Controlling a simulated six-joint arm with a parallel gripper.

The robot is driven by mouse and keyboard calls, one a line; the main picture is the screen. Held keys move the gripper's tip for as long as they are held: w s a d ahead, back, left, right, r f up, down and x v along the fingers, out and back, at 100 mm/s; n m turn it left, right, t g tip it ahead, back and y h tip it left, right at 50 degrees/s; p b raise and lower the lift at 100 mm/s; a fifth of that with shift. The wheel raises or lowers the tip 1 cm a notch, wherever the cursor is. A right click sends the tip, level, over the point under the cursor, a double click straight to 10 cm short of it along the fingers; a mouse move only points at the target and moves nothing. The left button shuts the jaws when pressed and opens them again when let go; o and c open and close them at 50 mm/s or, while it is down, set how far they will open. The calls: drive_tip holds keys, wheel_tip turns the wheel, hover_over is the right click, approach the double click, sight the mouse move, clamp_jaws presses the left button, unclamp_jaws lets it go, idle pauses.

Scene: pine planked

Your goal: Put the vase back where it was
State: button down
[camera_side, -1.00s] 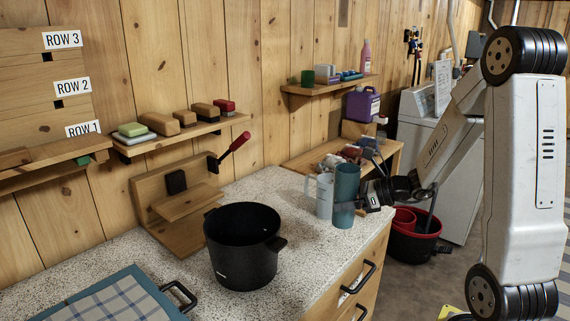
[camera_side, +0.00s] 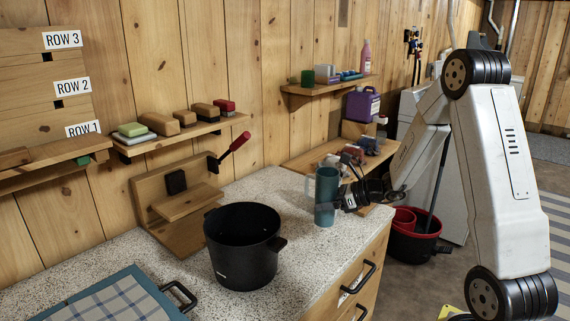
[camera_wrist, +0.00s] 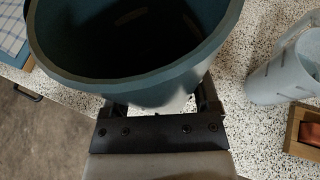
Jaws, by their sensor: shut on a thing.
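The teal vase (camera_side: 325,200) is a tall, upright cylinder at the right end of the speckled counter. My gripper (camera_side: 340,201) comes in from the right and is shut on its side. In the wrist view the vase's wide round mouth (camera_wrist: 45,45) fills the upper left, and my gripper (camera_wrist: 158,108) shows just below it. The vase looks empty in its dark inside. I cannot tell whether its base touches the counter.
A pale pitcher (camera_side: 310,187) stands close behind the vase, mostly hidden; it is clear of it in the wrist view (camera_wrist: 286,75). A black pot (camera_side: 243,250) stands left on the counter (camera_side: 290,200). Counter between pot and vase is clear.

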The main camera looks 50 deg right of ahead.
drive_tip(key=w+d+f, duration=0.2)
drive_tip(key=w+f, duration=0.4)
idle(0.3)
drive_tip(key=shift+w+f, duration=0.1)
drive_tip(key=shift+w+d+f, duration=0.1)
drive_tip(key=shift+w+f, duration=0.1)
drive_tip(key=shift+f, duration=1.6)
drive_tip(key=shift+f, duration=0.15)
unclamp_jaws()
drive_tip(key=shift+r, duration=0.2)
